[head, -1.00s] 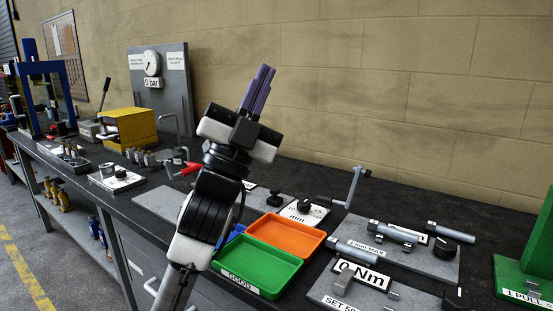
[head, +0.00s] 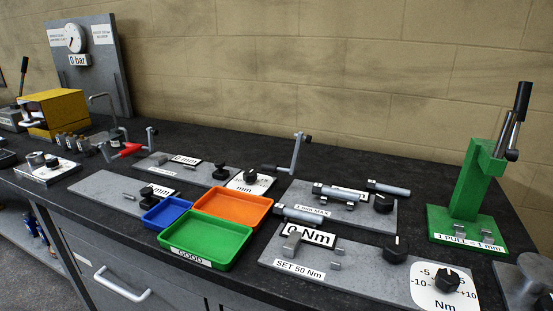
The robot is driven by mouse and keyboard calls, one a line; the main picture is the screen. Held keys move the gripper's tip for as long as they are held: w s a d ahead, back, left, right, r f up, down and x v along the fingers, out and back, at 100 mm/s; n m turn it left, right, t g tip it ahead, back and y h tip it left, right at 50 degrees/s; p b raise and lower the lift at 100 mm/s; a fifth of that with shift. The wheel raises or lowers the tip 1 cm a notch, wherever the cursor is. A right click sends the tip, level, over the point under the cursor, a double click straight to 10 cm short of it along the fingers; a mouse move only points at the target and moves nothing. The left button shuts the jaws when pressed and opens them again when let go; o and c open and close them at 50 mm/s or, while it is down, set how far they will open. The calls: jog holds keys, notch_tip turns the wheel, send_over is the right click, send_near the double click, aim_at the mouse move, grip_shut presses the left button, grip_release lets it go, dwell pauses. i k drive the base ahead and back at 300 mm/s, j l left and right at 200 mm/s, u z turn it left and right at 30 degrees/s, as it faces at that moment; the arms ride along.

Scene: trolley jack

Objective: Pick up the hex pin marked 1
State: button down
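I cannot pick out a hex pin marked 1; no such mark can be read at this size. Several small upright metal pieces (head: 72,144) stand in a row in front of the yellow box at the left. A small metal pin-like piece (head: 126,197) lies on the near grey plate (head: 98,188), left of the trays. Whether any of these is the hex pin, I cannot tell. My gripper is out of view, and no part of my arm shows now.
Blue (head: 166,212), orange (head: 233,203) and green (head: 206,240) trays sit mid-bench. A torque plate reading 0 Nm (head: 308,236) is right of them. A green lever press (head: 470,190) stands at the right. A gauge board (head: 95,62) stands at the back left. Dark bench top is bare behind the plates.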

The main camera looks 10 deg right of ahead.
aim_at(318, 189)
jog(key=i+j+z, duration=0.1)
jog(key=j+z, duration=0.3)
jog(key=j, duration=0.15)
jog(key=j+z, duration=0.35)
jog(key=j, duration=0.2)
jog(key=j+z, duration=0.4)
jog(key=j, duration=0.2)
jog(key=i, duration=0.95)
